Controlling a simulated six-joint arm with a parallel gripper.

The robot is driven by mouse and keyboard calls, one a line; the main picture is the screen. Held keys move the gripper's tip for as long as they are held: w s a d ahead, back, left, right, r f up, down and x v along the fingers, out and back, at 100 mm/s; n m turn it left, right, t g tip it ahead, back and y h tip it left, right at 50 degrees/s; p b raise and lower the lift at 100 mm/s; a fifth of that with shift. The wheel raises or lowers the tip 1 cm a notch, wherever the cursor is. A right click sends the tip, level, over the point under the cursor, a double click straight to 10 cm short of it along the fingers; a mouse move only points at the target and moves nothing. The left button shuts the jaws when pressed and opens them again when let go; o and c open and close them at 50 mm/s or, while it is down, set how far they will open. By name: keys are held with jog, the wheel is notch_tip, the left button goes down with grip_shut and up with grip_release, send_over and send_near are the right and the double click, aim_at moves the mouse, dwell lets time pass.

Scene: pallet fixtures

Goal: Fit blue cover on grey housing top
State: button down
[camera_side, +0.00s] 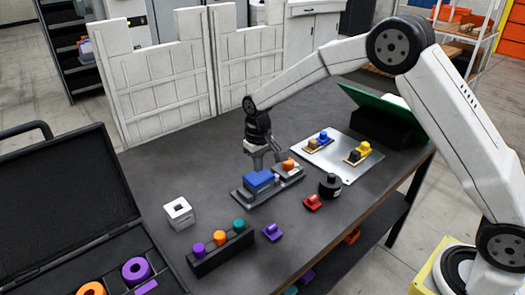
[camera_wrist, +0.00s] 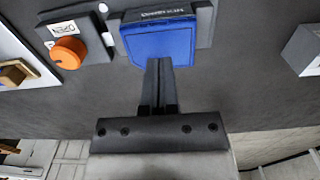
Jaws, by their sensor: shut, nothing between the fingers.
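The blue cover (camera_side: 259,181) lies on the grey fixture (camera_side: 241,196) in the side view. It also shows at the top of the wrist view (camera_wrist: 160,41), with grey edges at both sides. The grey housing is mostly hidden under or behind the cover, so I cannot tell how fully the cover is seated. My gripper (camera_side: 265,163) is just above and behind the cover. In the wrist view my gripper (camera_wrist: 160,63) has its fingers together and empty, with their tips at the cover's near edge; I cannot tell whether they touch it.
An orange knob (camera_wrist: 68,53) stands on a grey block beside the cover. A metal plate (camera_side: 338,158) with small coloured parts lies to the right. A black cylinder (camera_side: 330,185), a white block (camera_side: 179,212) and a rack of coloured pegs (camera_side: 220,251) stand nearby.

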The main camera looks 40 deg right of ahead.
aim_at(264, 177)
jog(key=shift+r, duration=2.75)
jog(key=shift+s+d, duration=0.1)
jog(key=shift+s, duration=0.05)
jog(key=shift+s+d+r, duration=0.1)
jog(key=shift+s+d, duration=0.1)
jog(key=shift+s, duration=0.45)
jog(key=s+d+f+t, duration=0.1)
jog(key=s+d, duration=0.1)
jog(key=s, duration=0.9)
jog(key=s+d+f+t, duration=0.1)
jog(key=s+d, duration=0.1)
jog(key=s, duration=0.9)
jog(key=shift+s+d+f+t, duration=0.15)
jog(key=shift+d+f+t, duration=0.05)
jog(key=shift+f+t, duration=0.15)
